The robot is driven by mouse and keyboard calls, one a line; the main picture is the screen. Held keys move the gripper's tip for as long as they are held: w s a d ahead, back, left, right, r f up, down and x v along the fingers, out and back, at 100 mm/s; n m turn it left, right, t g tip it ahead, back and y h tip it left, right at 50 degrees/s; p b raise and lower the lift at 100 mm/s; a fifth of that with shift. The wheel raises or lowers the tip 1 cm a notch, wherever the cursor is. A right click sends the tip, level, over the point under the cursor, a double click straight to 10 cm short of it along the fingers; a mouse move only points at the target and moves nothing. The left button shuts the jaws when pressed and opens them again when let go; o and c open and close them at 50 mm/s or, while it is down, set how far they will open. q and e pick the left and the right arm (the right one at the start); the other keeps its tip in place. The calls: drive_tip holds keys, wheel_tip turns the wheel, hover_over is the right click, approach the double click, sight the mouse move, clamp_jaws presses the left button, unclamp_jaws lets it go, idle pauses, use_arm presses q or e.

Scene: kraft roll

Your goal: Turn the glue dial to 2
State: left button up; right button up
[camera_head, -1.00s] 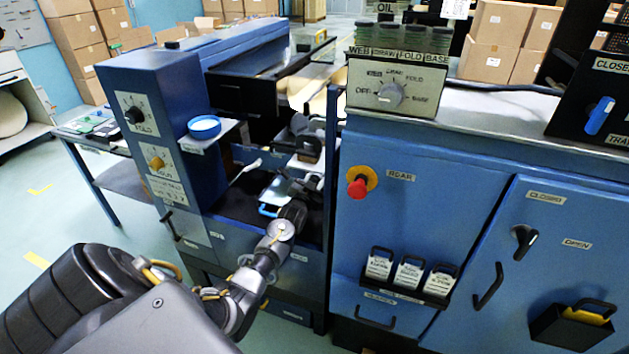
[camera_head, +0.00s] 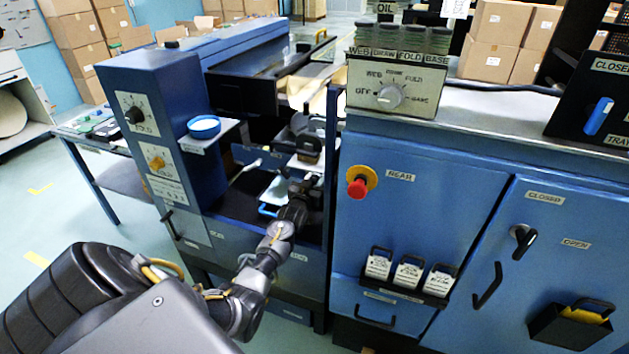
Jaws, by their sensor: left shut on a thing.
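The glue dial looks to be the yellow knob (camera_head: 157,162) on a white plate, low on the front of the blue column at the left. Its small markings are too blurred to read, so I cannot tell its setting. My left gripper (camera_head: 308,184) is well to the right of the knob, inside the dark bay of the blue machine. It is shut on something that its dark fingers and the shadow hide. A pale piece (camera_head: 278,189) and a blue handle (camera_head: 268,210) show right beside it. My right gripper is not in view.
A black dial (camera_head: 135,115) is above the yellow knob. A blue round dish (camera_head: 204,127) sits on a ledge beside the column. A red button (camera_head: 357,187) and a grey selector knob (camera_head: 390,96) are on the right cabinet. A post (camera_head: 331,200) stands right of my gripper.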

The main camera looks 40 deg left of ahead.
use_arm(q)
drive_tip(key=shift+a+r, duration=0.1)
drive_tip(key=shift+r, duration=0.2)
drive_tip(key=o, duration=0.7)
drive_tip(key=shift+c, duration=0.2)
drive_tip(key=shift+o, duration=1.2)
drive_tip(key=shift+w, duration=0.1)
drive_tip(key=shift+o, duration=0.3)
drive_tip(key=shift+f, duration=0.25)
drive_tip(key=v, duration=1)
drive_tip(key=shift+s+b, duration=0.3)
drive_tip(key=shift+s, duration=0.05)
